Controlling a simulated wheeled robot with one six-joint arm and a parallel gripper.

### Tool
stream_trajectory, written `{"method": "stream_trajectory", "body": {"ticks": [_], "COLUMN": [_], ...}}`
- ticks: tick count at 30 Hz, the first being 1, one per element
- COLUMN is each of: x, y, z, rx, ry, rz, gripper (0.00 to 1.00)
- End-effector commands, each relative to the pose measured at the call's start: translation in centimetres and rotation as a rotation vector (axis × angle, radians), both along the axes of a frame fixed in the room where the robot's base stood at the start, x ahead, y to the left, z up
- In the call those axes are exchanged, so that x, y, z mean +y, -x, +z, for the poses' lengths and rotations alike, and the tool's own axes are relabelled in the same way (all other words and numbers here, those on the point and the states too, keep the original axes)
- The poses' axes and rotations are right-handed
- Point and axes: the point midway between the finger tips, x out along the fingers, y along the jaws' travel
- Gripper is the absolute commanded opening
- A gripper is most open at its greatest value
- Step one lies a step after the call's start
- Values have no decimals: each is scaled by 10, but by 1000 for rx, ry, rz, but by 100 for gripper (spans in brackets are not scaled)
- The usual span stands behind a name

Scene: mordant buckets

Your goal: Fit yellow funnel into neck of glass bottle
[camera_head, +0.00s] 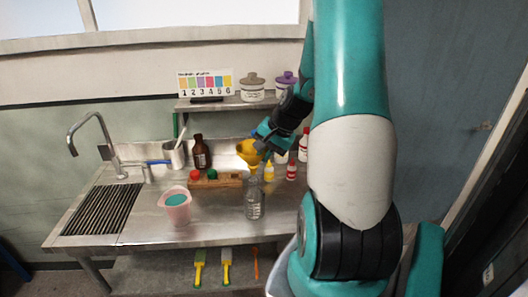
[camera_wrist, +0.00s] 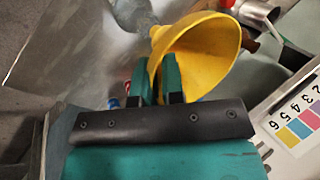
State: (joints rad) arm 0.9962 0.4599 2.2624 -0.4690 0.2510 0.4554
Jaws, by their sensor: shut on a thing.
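The yellow funnel (camera_head: 249,153) is in my gripper (camera_head: 262,143), spout down, above the worktop. It also shows large in the wrist view (camera_wrist: 208,52), where my gripper's two fingers (camera_wrist: 170,80) are shut on its rim. The clear glass bottle (camera_head: 254,200) stands upright on the steel worktop, directly below the funnel in the head view. It shows partly at the top of the wrist view (camera_wrist: 125,18). The spout is at or just above the bottle neck; I cannot tell whether it is inside.
A pink bucket with teal liquid (camera_head: 176,208) stands left of the bottle. Behind are a wooden block (camera_head: 228,182) with red and green caps, a brown bottle (camera_head: 201,155), and small yellow (camera_head: 269,172) and red (camera_head: 292,171) bottles. A sink tap (camera_head: 90,125) is at left.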

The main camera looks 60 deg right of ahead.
Motion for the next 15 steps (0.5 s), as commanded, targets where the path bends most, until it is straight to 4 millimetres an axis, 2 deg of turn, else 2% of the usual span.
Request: {"method": "stream_trajectory", "body": {"ticks": [15], "x": [0], "y": [0], "z": [-35], "rx": [1], "ry": [-1], "rz": [0], "gripper": [0]}}
